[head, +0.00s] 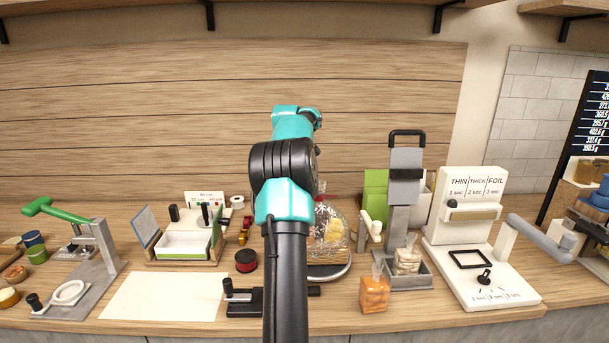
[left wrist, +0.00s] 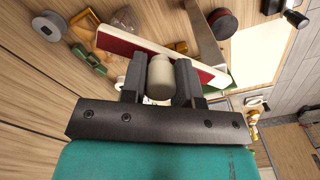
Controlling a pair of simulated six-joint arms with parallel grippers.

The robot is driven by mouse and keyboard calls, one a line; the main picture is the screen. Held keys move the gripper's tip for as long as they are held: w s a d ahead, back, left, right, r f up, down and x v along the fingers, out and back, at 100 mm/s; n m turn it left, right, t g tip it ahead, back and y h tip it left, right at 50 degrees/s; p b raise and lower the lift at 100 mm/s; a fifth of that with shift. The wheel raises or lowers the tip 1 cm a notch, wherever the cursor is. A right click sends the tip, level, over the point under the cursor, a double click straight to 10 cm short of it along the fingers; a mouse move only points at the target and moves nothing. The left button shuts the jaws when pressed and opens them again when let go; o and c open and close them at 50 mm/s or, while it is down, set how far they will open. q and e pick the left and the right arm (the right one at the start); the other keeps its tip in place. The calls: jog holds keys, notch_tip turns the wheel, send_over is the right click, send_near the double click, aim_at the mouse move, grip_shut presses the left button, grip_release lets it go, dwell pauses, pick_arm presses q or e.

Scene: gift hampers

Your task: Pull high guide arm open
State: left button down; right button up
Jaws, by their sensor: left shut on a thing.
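My left gripper (left wrist: 158,82) shows in the left wrist view, with its two dark fingers closed on a rounded cream knob (left wrist: 160,76). Behind the knob lies a long pale bar with a dark red panel (left wrist: 138,50); I cannot tell whether the knob is fixed to it. In the head view my arm stands up the middle and its gripper is hidden behind the links. I cannot make out for sure which part is the high guide arm. My right gripper is in neither view.
Left of my arm are a sheet of pale paper (head: 165,297), a dark red spool (head: 246,261) and a white tray (head: 184,246). To the right are a wrapped hamper (head: 331,230), an orange bag (head: 374,294), a grey stand (head: 398,222) and a white sealing machine (head: 486,272).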

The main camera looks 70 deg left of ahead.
pick_arm(q)
jog(key=s+a+n, duration=0.4)
jog(key=s+n, duration=0.1)
jog(key=n, duration=0.4)
jog(key=shift+a+n, duration=0.3)
jog(key=shift+a, duration=0.05)
jog(key=shift+s, duration=0.1)
jog(key=c, duration=0.9)
grip_release()
jog(key=shift+o, duration=0.2)
jog(key=shift+r, duration=0.1)
